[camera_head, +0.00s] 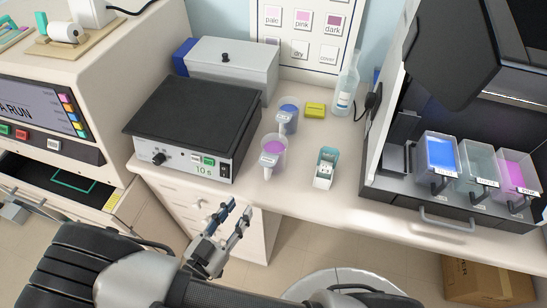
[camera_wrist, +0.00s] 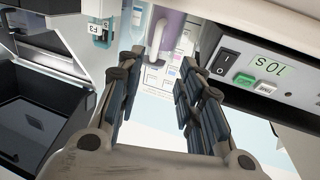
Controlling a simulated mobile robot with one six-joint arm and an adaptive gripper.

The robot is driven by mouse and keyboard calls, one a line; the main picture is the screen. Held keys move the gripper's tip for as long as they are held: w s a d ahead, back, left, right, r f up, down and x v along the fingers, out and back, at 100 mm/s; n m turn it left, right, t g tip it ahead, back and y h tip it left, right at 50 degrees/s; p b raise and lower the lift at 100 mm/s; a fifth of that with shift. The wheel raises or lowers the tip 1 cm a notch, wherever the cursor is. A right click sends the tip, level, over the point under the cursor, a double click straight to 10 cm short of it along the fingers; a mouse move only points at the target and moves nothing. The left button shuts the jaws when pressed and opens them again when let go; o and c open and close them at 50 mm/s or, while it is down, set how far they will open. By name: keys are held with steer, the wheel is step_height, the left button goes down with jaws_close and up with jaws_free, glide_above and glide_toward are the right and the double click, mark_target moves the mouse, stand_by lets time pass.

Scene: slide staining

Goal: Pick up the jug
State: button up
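A clear jug with purple liquid (camera_head: 276,147) stands on the bench, right of the black-topped device. A pale handle juts from its front. A second jug with blue liquid (camera_head: 288,112) stands just behind it. My gripper (camera_head: 237,209) is below and left of the purple jug, in front of the bench edge, apart from both jugs. In the wrist view my gripper (camera_wrist: 160,62) has its two fingers spread with nothing between them.
The black-topped device (camera_head: 195,112) marked 10 s is close on the left. A teal-and-white holder (camera_head: 325,167) stands right of the purple jug. A yellow block (camera_head: 314,110) and a clear bottle (camera_head: 345,92) are behind. Coloured baths (camera_head: 441,155) stand in the right-hand cabinet.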

mark_target(266, 175)
steer(key=b+x, duration=0.1)
steer(key=x, duration=0.8)
steer(key=b+x, duration=0.1)
steer(key=x, duration=0.4)
steer(key=shift+s+d+r+b, duration=0.1)
steer(key=shift+s+d+b, duration=0.2)
steer(key=shift+b, duration=0.1)
steer(key=shift+w+d, duration=0.1)
steer(key=shift+w, duration=0.2)
jaws_close()
steer(key=shift+r, duration=0.1)
